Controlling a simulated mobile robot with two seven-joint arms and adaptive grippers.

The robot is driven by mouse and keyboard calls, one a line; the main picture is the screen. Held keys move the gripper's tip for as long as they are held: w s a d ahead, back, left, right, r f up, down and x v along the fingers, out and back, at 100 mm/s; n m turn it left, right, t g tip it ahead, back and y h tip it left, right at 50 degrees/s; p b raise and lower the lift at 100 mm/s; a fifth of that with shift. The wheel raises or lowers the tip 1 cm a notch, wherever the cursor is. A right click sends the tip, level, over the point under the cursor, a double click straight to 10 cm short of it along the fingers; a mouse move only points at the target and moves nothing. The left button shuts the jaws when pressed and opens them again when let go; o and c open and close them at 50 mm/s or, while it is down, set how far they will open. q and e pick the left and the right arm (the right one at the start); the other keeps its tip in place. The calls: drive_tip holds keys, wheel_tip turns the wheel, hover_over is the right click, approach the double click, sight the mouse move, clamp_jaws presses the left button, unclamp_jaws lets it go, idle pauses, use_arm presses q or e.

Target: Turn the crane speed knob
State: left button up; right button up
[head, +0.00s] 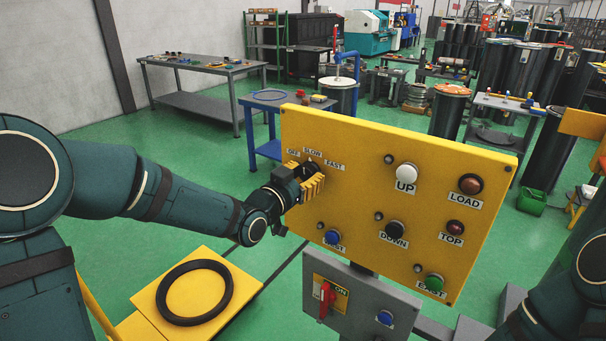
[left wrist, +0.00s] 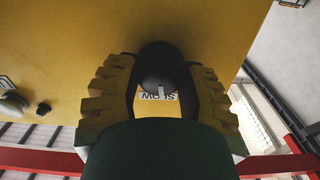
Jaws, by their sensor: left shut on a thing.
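The crane speed knob (left wrist: 160,68) is black and round with a white pointer mark, on the yellow control panel (head: 345,135). In the head view the labels OFF, SLOW and FAST sit around it, and the gripper mostly covers it. My left gripper (head: 310,183) is at the panel's left side, its yellow ridged fingers on either side of the knob. In the left wrist view the left gripper (left wrist: 160,90) has the knob between its fingers, shut on it. My right arm shows at the lower right, but its gripper is out of view.
The panel also carries a white UP button (head: 406,172), a black DOWN button (head: 395,229), a LOAD lamp (head: 470,184) and a green EAST button (head: 434,282). Below is a grey box with a red switch (head: 325,299). A black ring (head: 194,292) lies on a yellow platform at left.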

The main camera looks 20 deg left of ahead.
sight(304, 176)
use_arm(q)
drive_tip(key=o, duration=0.8)
drive_tip(key=shift+m, duration=0.5)
drive_tip(key=o, duration=0.7)
drive_tip(key=shift+b+v, duration=0.85)
drive_tip(key=shift+v, duration=0.8)
drive_tip(key=shift+b+v, duration=0.4)
drive_tip(key=shift+v, duration=0.95)
